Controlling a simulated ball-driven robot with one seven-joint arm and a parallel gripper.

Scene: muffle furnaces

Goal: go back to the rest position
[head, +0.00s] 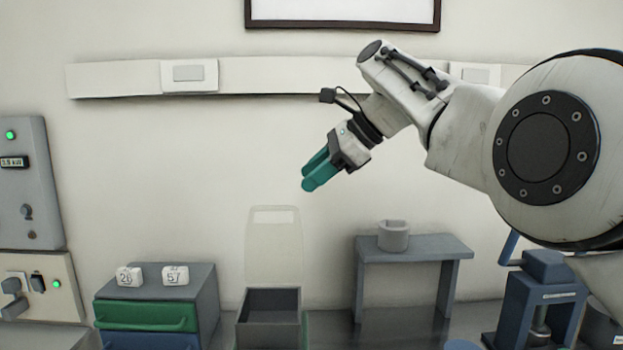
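My gripper (308,178) has teal fingers and hangs in the air in the upper middle of the head view, pointing down and to the left. My arm reaches in from the right edge, bent, with the wrist raised in front of the wall. The fingers overlap from this angle, so whether they are apart is unclear. No object shows beyond the fingertips. The gripper is well above the bench and touches nothing that I can see.
Below stand a drawer cabinet (205,290) with two numbered white blocks on top, an open dark box (272,290) with a clear raised panel, and a grey stand (413,245) bearing a grey cup (393,235). A blue press (545,290) is right; control panels (25,190) are left.

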